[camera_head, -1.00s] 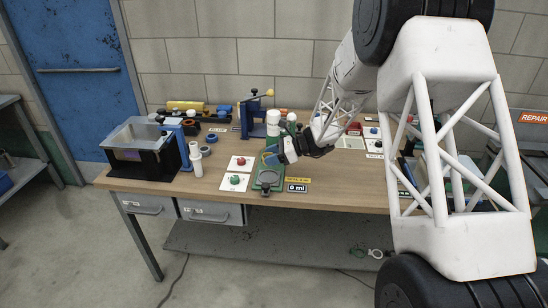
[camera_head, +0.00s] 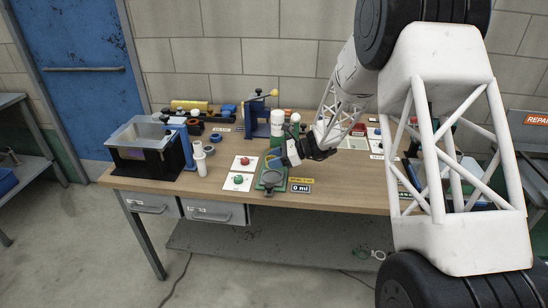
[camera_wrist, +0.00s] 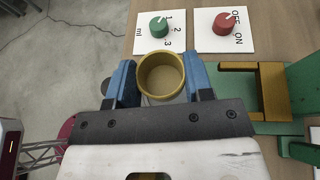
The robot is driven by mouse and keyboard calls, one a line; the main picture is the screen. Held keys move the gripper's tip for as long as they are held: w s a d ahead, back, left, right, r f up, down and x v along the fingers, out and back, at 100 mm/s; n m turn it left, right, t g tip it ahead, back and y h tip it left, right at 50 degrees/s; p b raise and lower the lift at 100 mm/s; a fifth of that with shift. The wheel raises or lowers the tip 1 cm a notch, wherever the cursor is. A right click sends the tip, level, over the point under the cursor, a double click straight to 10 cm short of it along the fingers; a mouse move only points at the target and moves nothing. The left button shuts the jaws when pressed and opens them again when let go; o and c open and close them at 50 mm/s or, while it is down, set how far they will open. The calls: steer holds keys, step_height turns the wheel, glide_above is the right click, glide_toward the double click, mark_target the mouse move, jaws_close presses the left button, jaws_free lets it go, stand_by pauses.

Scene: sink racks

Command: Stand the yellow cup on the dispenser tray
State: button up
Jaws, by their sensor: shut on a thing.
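The yellow cup (camera_wrist: 160,78) sits between the blue fingers of my gripper (camera_wrist: 160,82), which is shut on it. Its open mouth faces the wrist camera and it looks empty. In the head view my gripper (camera_head: 276,160) is over the green dispenser, just behind and above the round grey tray (camera_head: 271,178) at its front. The cup is hard to make out there. In the wrist view the green dispenser (camera_wrist: 290,85) with a yellow bracket is right of the cup. A dark round edge shows by the left finger; I cannot tell whether it is the tray.
Two white cards with a green knob (camera_head: 238,179) and a red knob (camera_head: 245,162) lie left of the dispenser. A "0 ml" display (camera_head: 301,188) is at its right. The table's front edge is close.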

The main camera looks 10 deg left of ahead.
mark_target(274, 177)
steer(key=shift+f, duration=1.5)
steer(key=shift+f, duration=1.2)
stand_by(1.5)
steer(key=o, duration=1)
steer(key=shift+c, duration=0.2)
steer(key=shift+v, duration=3.9)
